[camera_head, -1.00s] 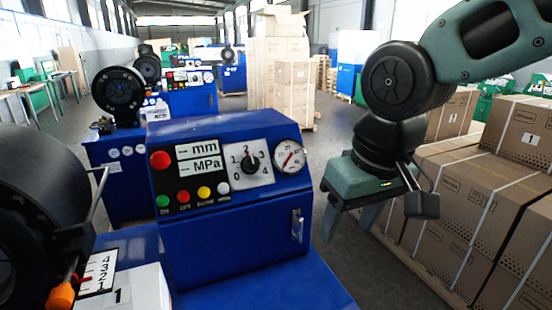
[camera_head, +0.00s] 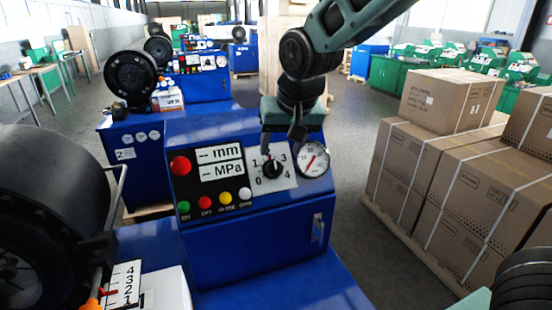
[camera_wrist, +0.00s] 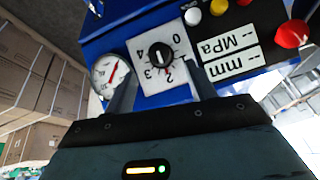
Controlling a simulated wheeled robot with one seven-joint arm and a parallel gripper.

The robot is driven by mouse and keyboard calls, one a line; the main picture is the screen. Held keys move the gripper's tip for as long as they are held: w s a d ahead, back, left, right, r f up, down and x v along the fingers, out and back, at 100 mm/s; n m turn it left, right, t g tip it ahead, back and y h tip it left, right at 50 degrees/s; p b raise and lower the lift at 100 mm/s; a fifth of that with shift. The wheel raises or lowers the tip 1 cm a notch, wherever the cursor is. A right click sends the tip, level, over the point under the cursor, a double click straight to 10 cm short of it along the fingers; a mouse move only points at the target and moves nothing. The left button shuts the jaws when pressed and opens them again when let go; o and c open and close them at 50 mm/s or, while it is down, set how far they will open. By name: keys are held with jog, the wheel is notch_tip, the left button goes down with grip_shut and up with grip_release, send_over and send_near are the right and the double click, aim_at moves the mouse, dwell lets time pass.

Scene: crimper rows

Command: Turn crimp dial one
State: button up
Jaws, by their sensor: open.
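The crimp dial (camera_head: 272,168) is a black knob on a white plate numbered 0 to 4, on the nearest blue machine's panel (camera_head: 186,149). In the head view my gripper (camera_head: 282,150) is in front of the panel at the dial's upper edge, hiding part of the plate. In the wrist view the dial (camera_wrist: 160,55) shows upside down with a white line on its knob. The open fingers of my gripper (camera_wrist: 160,68) stand on either side of the plate's near part, with nothing between them. I cannot tell whether a finger touches the plate.
A pressure gauge (camera_head: 312,159) sits right beside the dial. A red button (camera_head: 180,166) and several small coloured buttons are on the left. A black crimper head (camera_head: 45,215) stands at the left front. Stacked cartons (camera_head: 480,185) stand at the right, across clear floor.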

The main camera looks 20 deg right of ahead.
aim_at(275, 166)
jog(key=p+x, duration=0.1)
jog(key=x, duration=0.5)
jog(key=shift+w+f, duration=0.15)
jog(key=shift+f, duration=0.2)
jog(key=c, duration=1)
